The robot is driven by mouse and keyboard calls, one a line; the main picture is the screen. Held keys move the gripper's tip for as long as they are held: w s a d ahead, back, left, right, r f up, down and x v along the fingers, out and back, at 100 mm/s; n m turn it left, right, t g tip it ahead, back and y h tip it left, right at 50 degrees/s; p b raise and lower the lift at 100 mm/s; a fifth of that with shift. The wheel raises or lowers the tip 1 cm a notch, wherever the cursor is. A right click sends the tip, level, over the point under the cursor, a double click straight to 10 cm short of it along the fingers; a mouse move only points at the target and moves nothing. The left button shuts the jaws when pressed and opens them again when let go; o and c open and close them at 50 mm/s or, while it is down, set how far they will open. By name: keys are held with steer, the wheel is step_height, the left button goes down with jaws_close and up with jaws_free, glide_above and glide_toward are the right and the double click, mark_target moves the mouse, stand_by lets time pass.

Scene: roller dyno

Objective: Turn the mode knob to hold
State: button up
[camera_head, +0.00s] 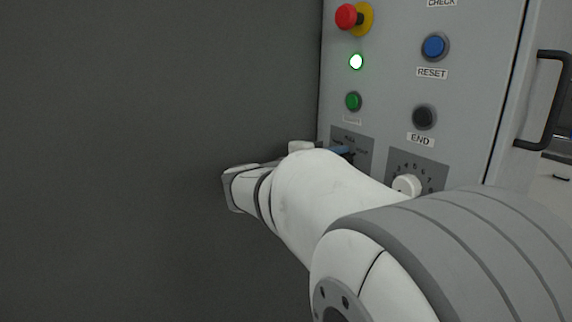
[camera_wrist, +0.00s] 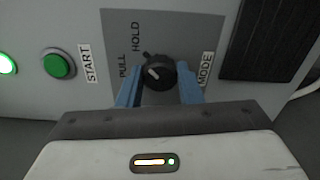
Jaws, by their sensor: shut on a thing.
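The black mode knob (camera_wrist: 160,72) sits on a dark grey plate in the wrist view, between the blue fingers of my gripper (camera_wrist: 158,80). The gripper is shut on the knob, one finger on each side. A short white mark on the knob's face points to the upper left; I cannot tell exactly which label it lines up with. The HOLD label (camera_wrist: 135,37) is above left of the knob, the PULL label (camera_wrist: 122,66) to its left and the MODE label (camera_wrist: 206,68) to its right. In the head view my arm and gripper largely hide the knob.
The panel also carries a lit green lamp (camera_head: 356,62), a green start button (camera_wrist: 58,65), a red emergency stop (camera_head: 347,16), a blue reset button (camera_head: 435,46) and a black end button (camera_head: 424,117). A white numbered dial (camera_head: 407,185) is close beside my arm. A door handle (camera_head: 546,100) stands out at right.

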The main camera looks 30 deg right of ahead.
steer(key=shift+w+a+r, duration=0.1)
steer(key=shift+w, duration=0.05)
steer(key=o, duration=0.7)
steer(key=shift+w, duration=0.1)
steer(key=shift+o, duration=1.3)
steer(key=shift+a, duration=0.1)
steer(key=a, duration=0.7)
steer(key=shift+s+a+p, duration=0.3)
steer(key=shift+s, duration=0.05)
steer(key=shift+s, duration=0.1)
